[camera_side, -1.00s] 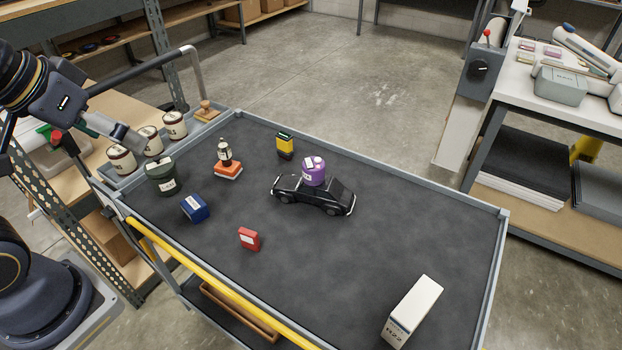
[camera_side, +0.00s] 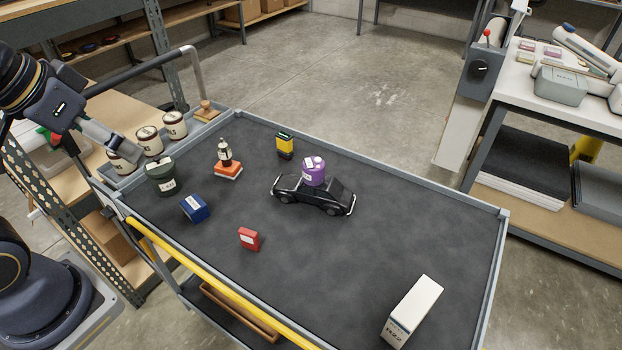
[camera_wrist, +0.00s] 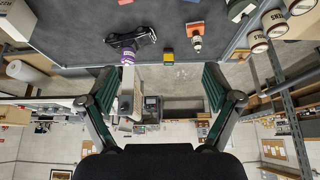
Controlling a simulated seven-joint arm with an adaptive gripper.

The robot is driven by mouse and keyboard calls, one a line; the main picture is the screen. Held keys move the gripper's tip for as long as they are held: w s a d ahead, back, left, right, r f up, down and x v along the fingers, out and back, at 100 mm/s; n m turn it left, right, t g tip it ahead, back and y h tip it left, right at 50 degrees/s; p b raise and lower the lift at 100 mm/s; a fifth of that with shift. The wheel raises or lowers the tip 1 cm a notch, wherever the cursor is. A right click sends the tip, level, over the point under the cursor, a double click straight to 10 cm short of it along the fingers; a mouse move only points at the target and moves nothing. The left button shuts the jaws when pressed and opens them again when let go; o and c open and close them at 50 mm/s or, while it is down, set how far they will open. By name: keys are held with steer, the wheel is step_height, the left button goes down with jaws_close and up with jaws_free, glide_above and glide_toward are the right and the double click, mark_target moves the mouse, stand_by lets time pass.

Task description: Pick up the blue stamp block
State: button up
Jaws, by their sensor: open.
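The blue stamp block (camera_side: 194,208) with a white label sits on the dark cart top near its left edge, in front of the dark green jar. In the wrist view only a blue sliver, probably this block, shows at the top edge. My gripper (camera_side: 129,158) is at the left of the side view, above the cart's left end beside the cream jars, up and left of the block and apart from it. In the wrist view my gripper (camera_wrist: 160,84) has its two fingers spread wide with nothing between them.
The dark green jar (camera_side: 161,177) and cream jars (camera_side: 174,125) stand near the block. An orange block with a bottle (camera_side: 228,171), a red box (camera_side: 249,239), a yellow block (camera_side: 285,145), a black car (camera_side: 330,197) bearing a purple jar, and a white box (camera_side: 412,312) are spread over the cart.

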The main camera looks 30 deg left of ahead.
steer(key=n+g, duration=0.4)
steer(key=n, duration=2.9)
glide_above(193, 203)
steer(key=s, duration=0.1)
step_height(193, 203, down, 25)
steer(key=shift+s+a+f, duration=0.1)
steer(key=shift+s+a, duration=0.05)
steer(key=shift+w+f, duration=0.2)
steer(key=shift+f, duration=0.75)
steer(key=shift+w+f, duration=0.25)
steer(key=shift+f, duration=0.65)
steer(key=shift+w+f, duration=0.2)
steer(key=shift+f, duration=0.75)
